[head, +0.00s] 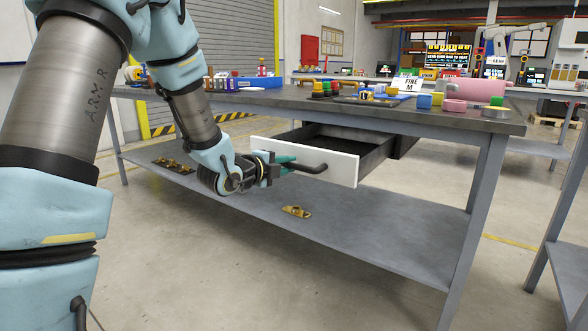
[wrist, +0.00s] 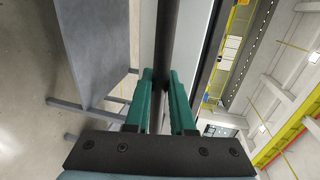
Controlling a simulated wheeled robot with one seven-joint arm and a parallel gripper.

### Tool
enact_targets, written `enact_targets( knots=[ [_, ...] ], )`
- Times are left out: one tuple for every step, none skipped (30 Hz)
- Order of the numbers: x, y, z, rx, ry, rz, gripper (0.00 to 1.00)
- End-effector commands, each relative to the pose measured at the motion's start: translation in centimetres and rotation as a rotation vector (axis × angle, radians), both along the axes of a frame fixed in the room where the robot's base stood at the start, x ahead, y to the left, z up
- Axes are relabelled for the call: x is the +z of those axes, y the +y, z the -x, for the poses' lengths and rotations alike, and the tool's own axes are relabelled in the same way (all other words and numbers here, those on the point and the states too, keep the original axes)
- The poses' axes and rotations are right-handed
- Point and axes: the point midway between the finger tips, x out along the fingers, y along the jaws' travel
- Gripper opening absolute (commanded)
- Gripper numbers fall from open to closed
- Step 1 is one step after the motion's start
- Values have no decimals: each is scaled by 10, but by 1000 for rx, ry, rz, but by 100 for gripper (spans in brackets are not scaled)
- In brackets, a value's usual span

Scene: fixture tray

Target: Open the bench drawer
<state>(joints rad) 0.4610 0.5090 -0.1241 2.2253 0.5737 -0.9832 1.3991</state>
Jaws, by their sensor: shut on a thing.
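The bench drawer (head: 335,165) has a white front and a dark box, and it stands pulled out from under the bench top. Its dark bar handle (head: 312,167) runs across the white front. My gripper (head: 292,163) has its green fingers at the handle, in front of the drawer's white face. In the wrist view the fingers (wrist: 163,95) lie on both sides of the dark handle (wrist: 166,45) and are shut on it. The inside of the drawer shows only in part; the part I see looks empty.
The bench top (head: 290,97) carries a blue tray, several small coloured parts and a pink cylinder (head: 469,90). The lower shelf (head: 370,225) holds brass-coloured pieces (head: 296,211). The floor in front of the bench is clear. Another table's leg stands at the right edge.

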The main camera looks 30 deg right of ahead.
Motion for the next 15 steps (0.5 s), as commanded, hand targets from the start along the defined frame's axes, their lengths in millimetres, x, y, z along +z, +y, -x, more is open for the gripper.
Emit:
enact_targets(
  knots=[
    [-1,3,1,0,0,-1,0],
    [-1,4,2,0,0,-1,0],
    [-1,5,3,0,0,-1,0],
    [-1,5,3,0,0,-1,0],
    [-1,6,3,0,0,-1,0],
    [0,7,4,0,0,-1,0],
    [0,7,4,0,0,-1,0],
    [0,7,4,0,0,-1,0],
    [0,7,4,0,0,-1,0],
    [0,7,4,0,0,-1,0],
    [0,7,4,0,0,-1,0],
    [0,7,4,0,0,-1,0],
    [0,7,4,0,0,-1,0],
    [0,7,4,0,0,-1,0],
    [0,7,4,0,0,-1,0]
  ],
)
